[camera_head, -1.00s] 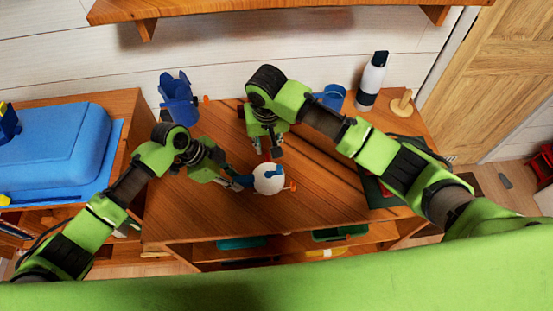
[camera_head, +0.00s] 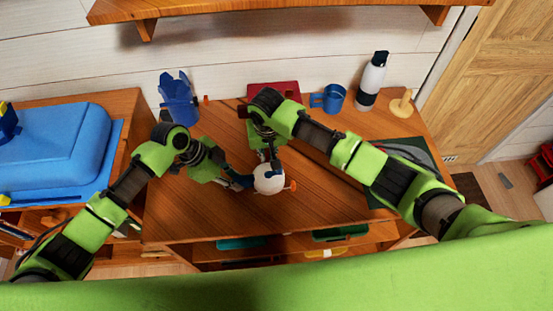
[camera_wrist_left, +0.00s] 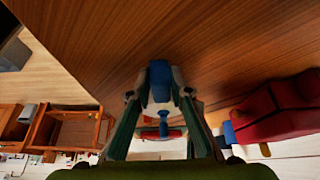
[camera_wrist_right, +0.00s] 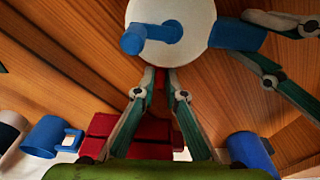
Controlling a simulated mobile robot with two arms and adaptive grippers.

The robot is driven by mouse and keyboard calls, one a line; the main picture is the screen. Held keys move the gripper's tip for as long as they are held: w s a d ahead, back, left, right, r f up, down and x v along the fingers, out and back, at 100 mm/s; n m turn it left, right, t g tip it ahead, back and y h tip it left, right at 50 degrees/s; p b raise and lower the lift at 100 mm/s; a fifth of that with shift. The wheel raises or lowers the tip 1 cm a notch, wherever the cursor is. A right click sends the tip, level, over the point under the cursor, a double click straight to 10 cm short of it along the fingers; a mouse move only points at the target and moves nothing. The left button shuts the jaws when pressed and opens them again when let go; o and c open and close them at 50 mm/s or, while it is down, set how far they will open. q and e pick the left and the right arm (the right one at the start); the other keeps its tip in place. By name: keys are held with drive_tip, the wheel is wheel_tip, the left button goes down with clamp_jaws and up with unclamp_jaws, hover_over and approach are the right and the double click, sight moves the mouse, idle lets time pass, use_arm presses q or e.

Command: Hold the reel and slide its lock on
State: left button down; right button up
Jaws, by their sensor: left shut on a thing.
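The reel (camera_head: 268,180) shows a round white face with a blue knob. It is held above the front of the table, and its face fills the top of the right wrist view (camera_wrist_right: 190,22). My left gripper (camera_head: 246,182) is shut on a blue part at the reel's side (camera_wrist_right: 237,36). My right gripper (camera_head: 274,163) is just behind the reel, its fingertips (camera_wrist_right: 160,74) close together under the disc. A narrow red piece, perhaps the lock (camera_wrist_right: 160,92), shows between those fingers. I cannot tell whether they grip it, and its contact with the reel is hidden.
A red box (camera_head: 275,92), a blue mug (camera_head: 329,98), a bottle (camera_head: 373,80) and a wooden stand (camera_head: 402,104) line the table's back. A blue holder (camera_head: 178,98) stands back left. A dark mat (camera_head: 405,155) lies right. The table front is clear.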

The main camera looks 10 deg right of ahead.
drive_tip(key=shift+d, duration=0.1)
clamp_jaws()
drive_tip(key=shift+d, duration=0.95)
drive_tip(key=o, duration=0.7)
unclamp_jaws()
drive_tip(key=shift+a+r, duration=0.1)
use_arm(q)
drive_tip(key=c, duration=1.8)
unclamp_jaws()
drive_tip(key=shift+o, duration=0.2)
use_arm(e)
drive_tip(key=r, duration=0.5)
drive_tip(key=shift+s+r, duration=0.4)
